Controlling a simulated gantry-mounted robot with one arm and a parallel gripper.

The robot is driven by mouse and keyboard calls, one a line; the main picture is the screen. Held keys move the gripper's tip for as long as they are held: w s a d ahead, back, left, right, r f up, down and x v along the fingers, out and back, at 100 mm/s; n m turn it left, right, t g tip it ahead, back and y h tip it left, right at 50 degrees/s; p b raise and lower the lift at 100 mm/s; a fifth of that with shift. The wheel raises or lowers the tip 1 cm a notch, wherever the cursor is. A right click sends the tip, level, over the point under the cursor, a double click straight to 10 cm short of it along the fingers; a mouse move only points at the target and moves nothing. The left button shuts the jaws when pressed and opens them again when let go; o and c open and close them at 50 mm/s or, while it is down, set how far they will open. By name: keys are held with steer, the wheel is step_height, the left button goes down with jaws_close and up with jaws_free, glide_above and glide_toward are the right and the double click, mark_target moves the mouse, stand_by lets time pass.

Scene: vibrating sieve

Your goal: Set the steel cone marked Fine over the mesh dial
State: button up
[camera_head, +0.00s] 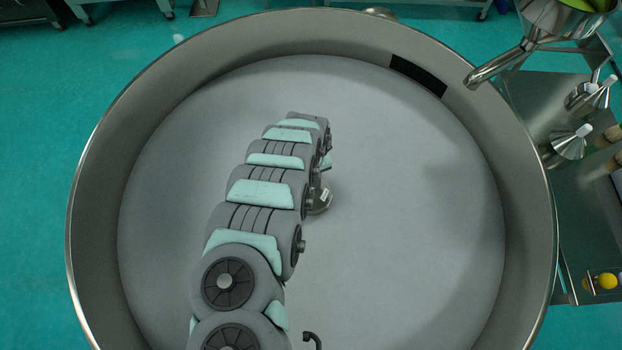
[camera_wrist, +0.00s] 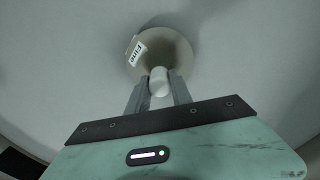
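The steel cone (camera_wrist: 160,50) shows in the wrist view with a white label, rotated and small, that seems to read Fine. Its white knob (camera_wrist: 159,82) is between the two fingers of my gripper (camera_wrist: 159,86), which appear closed against it. In the head view the cone (camera_head: 321,201) shows partly beside my arm, inside the big round sieve pan. I cannot tell whether it touches the pan floor. I cannot make out the mesh dial in either view.
The sieve pan's raised steel rim (camera_head: 95,150) surrounds my arm, with a black rectangle (camera_head: 418,75) on its inner wall. A steel side table (camera_head: 575,215) at right holds other cones (camera_head: 569,145) and a yellow ball (camera_head: 607,281). A steel spout (camera_head: 495,68) overhangs the rim.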

steer(key=o, duration=0.5)
steer(key=shift+o, duration=0.2)
step_height(320, 180, up, 9)
steer(key=shift+w+r, duration=0.1)
steer(key=shift+r, duration=0.8)
steer(key=shift+d, duration=0.1)
